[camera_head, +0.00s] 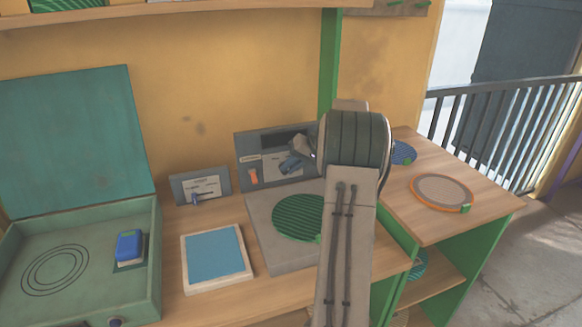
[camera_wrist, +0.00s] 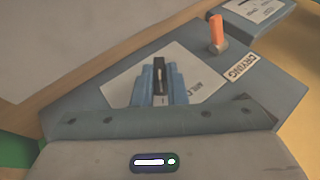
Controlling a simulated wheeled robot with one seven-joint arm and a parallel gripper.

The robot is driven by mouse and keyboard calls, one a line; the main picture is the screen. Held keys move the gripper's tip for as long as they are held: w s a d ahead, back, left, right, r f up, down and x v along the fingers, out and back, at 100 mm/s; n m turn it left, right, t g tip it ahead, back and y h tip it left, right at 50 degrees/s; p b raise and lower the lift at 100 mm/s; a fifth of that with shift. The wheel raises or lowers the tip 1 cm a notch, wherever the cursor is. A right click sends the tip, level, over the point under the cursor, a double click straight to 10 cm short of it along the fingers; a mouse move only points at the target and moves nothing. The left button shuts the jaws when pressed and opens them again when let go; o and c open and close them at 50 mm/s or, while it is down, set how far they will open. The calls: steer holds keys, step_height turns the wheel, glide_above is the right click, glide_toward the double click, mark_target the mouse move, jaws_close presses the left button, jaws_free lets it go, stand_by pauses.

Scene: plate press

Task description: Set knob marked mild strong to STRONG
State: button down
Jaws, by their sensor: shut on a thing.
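The mild-strong knob (camera_wrist: 160,76) is a black bar with a light pointer line on a white label plate (camera_wrist: 122,84), on the grey control panel. My gripper (camera_wrist: 160,92) is shut on the knob, with one blue finger on each side of it. In the wrist view the knob points nearly straight up the picture. Part of the MILD print (camera_wrist: 209,97) shows right of the fingers; the STRONG print is not visible. In the head view my gripper (camera_head: 290,164) is at the panel (camera_head: 243,144), and the knob is hidden there.
An orange lever (camera_wrist: 216,32) beside a DRYING label (camera_wrist: 241,68) stands close to the knob. A second small panel (camera_head: 182,185) is left of it. A slab with a green striped disc (camera_head: 297,218) lies below. An open green case (camera_head: 84,290) stands at left.

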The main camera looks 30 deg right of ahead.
steer(key=shift+f, duration=0.15)
steer(key=c, duration=1.5)
jaws_free()
steer(key=shift+a, duration=0.1)
steer(key=shift+o, duration=0.2)
steer(key=v, duration=1.4)
